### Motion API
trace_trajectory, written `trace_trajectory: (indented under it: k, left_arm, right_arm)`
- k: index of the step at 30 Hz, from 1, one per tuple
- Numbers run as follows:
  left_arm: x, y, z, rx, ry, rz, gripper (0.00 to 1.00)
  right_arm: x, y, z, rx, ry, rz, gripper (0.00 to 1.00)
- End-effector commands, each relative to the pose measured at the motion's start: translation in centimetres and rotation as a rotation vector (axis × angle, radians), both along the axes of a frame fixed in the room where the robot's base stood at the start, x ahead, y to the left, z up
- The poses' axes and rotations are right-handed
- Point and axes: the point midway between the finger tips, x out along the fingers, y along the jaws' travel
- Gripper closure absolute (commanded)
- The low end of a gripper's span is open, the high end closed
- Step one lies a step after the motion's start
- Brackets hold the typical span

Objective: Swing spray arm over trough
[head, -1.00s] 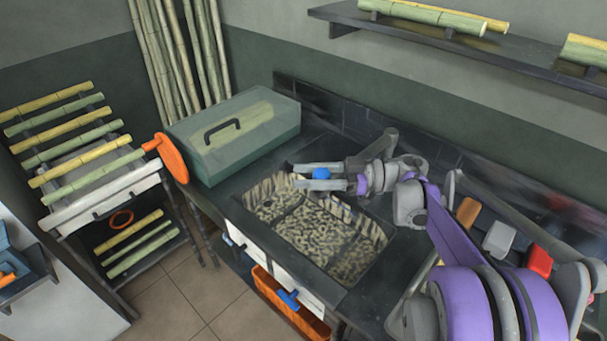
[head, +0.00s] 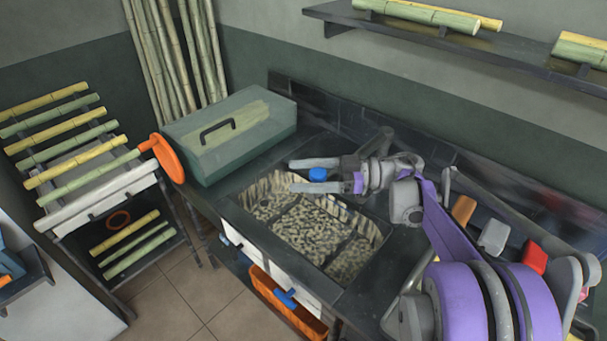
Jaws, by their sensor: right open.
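The trough (head: 362,221) is a sunken rectangular basin in the dark counter, with mottled pale contents. My right gripper (head: 305,176) reaches in from the right over the trough's back edge. Its two grey fingers are open, pointing left. A small blue knob (head: 318,174) shows between the fingers, with a gap on each side visible. The knob may be the end of the spray arm; the rest of that arm is hidden or hard to tell from my gripper and wrist. My left gripper is not in view.
A green lidded box (head: 240,150) stands left of the trough. An orange disc (head: 169,160) on a rod is near the counter's left end. Orange, white and red items (head: 494,237) lie at right behind my arm. A shelf (head: 400,35) with cane runs above.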

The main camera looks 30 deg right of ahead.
Motion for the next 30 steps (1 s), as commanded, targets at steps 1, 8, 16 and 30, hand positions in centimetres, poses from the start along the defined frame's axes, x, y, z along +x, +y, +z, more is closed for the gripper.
trace_trajectory:
  k: [1,8,16,30]
  left_arm:
    - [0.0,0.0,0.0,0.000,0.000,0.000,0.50]
    - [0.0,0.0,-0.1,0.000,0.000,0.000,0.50]
    - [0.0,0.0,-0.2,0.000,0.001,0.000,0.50]
    - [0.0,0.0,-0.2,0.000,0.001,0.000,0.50]
  right_arm:
    - [-0.1,-0.2,0.0,0.000,0.000,-0.001,0.25]
    - [-1.5,-3.1,-0.1,-0.001,0.000,-0.005,0.25]
    - [-3.9,-7.8,0.0,-0.001,0.000,-0.004,0.25]
    - [-4.9,-9.6,0.0,0.000,0.000,0.000,0.25]
